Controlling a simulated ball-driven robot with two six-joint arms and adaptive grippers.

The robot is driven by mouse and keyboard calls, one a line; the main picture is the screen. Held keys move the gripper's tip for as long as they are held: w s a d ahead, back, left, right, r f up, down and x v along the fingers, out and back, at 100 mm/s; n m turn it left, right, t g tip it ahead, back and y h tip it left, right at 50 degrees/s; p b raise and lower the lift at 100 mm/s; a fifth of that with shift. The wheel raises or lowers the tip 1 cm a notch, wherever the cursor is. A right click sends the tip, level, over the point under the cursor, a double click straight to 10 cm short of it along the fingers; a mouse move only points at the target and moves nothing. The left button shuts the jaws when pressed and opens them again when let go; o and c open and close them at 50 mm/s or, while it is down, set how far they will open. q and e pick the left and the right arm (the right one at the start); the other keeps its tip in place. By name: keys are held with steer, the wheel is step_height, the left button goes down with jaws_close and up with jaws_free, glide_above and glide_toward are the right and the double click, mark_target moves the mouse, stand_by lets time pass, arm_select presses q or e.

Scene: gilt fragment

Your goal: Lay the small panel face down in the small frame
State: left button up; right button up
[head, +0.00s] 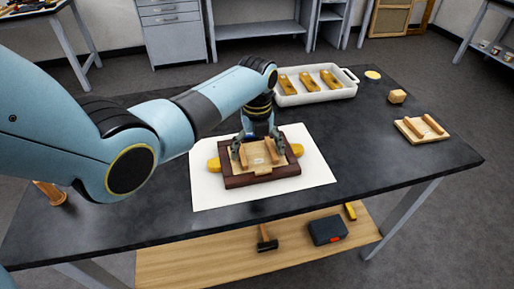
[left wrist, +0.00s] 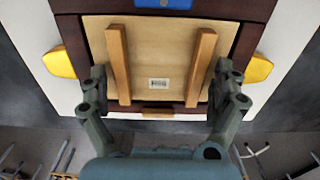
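A pale wooden panel (head: 258,157) with two battens lies batten side up within a dark brown frame (head: 261,180). In the left wrist view the panel (left wrist: 158,50) shows a small white label between its battens, and the dark frame (left wrist: 245,45) borders it. My left gripper (head: 258,151) points down over the panel. In the left wrist view its fingers (left wrist: 160,82) stand wide apart, just outside the two battens. I cannot tell whether they press on them, nor whether the panel is fully seated. My right gripper is not in view.
The frame sits on a white sheet (head: 310,178), with yellow pads (head: 297,149) at its sides. A white tray (head: 315,98) with several yellow pieces stands behind. The table's front right is clear.

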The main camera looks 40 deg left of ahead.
mark_target(257, 156)
arm_select(q)
steer(key=shift+r, duration=0.25)
step_height(257, 156, up, 12)
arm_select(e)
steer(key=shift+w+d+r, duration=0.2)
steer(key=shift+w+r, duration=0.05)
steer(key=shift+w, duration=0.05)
arm_select(q)
steer(key=shift+f, duration=0.15)
stand_by(0.4)
